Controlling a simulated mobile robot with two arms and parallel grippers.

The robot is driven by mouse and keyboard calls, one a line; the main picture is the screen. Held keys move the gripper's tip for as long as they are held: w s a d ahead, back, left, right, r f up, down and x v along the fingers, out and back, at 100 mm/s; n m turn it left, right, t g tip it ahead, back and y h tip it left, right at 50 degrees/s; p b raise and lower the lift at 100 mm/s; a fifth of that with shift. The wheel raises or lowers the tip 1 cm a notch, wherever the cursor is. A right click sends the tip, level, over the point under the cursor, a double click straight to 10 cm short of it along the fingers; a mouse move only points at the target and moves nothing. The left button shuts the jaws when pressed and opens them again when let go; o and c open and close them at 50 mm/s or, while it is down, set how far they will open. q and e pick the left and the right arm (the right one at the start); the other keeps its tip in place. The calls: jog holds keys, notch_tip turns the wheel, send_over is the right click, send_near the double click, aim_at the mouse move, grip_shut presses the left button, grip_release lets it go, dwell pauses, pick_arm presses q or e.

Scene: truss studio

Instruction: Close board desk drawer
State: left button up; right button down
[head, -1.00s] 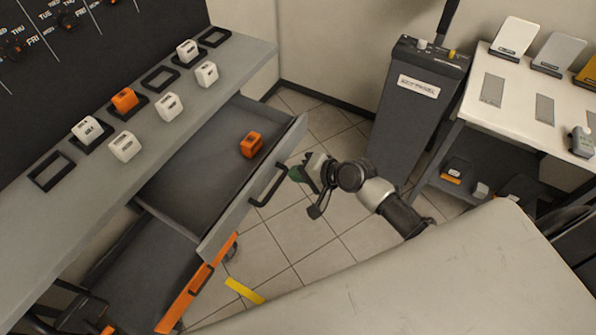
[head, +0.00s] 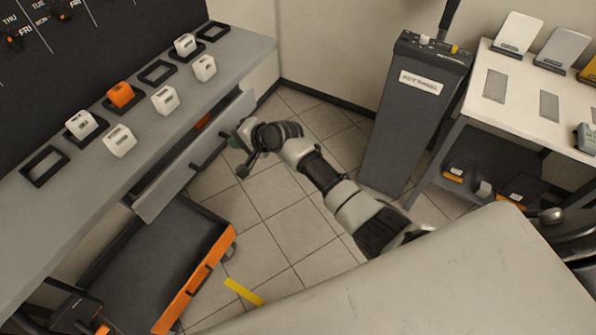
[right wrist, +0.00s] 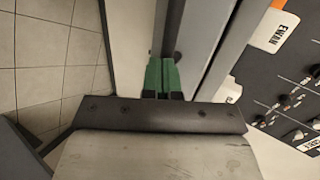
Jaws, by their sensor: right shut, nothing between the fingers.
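The board desk (head: 90,185) runs along the left under the dark board. A bit of an orange block (head: 203,119) shows in that strip. The dark drawer handle (head: 212,152) is on the drawer's front. My right gripper (head: 238,138) is at the drawer front, near the handle's far end. In the right wrist view its green fingertips (right wrist: 162,75) are together and empty, close to the drawer front; contact is hard to tell. My left gripper is not in view.
White blocks (head: 120,140) and an orange block (head: 121,95) stand on the desk top with dark square frames. A lower orange-fronted tray (head: 195,280) sticks out below. A grey pedestal (head: 415,110) and a white side table (head: 520,95) stand right. The tiled floor between is open.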

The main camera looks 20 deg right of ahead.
aim_at(224, 135)
jog(key=w+a+b, duration=0.1)
jog(key=w+a, duration=0.1)
jog(key=w, duration=0.1)
jog(key=shift+a, duration=0.2)
jog(key=shift+r, duration=0.2)
